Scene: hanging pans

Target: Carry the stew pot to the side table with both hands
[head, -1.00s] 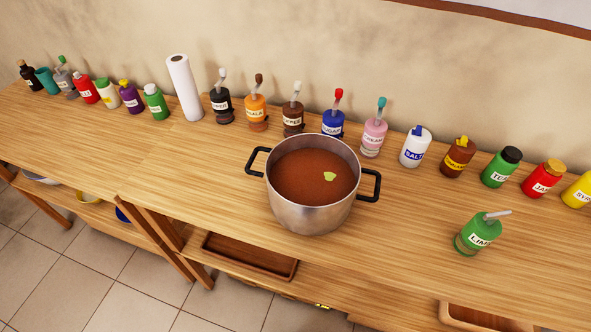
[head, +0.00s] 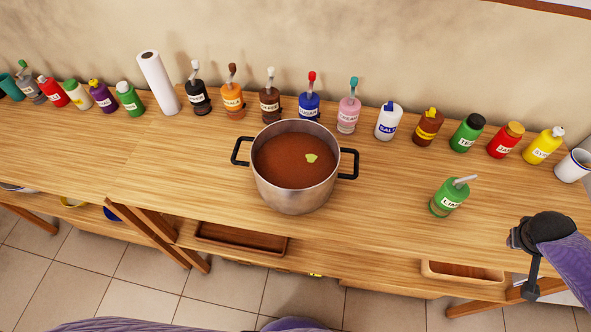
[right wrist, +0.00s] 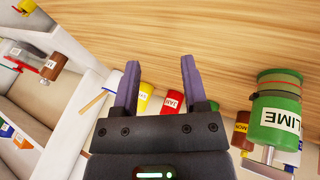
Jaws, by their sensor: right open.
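The stew pot (head: 296,196) is a steel pot with two black side handles, full of brown stew with a green leaf on top. It stands upright on the wooden table (head: 390,235). A second wooden table (head: 60,165) adjoins it on the left; I cannot tell whether that is the side table. My right gripper (right wrist: 158,80) is open and empty in the right wrist view. In the head view it is at the right edge, well to the right of the pot, its fingers not clear there. My left gripper is not in view.
A green LIME bottle (head: 449,197) stands between the pot and my right arm. A row of bottles and a paper towel roll (head: 157,83) line the wall behind. Wooden trays (head: 240,239) sit on the shelf below. The left table's front is clear.

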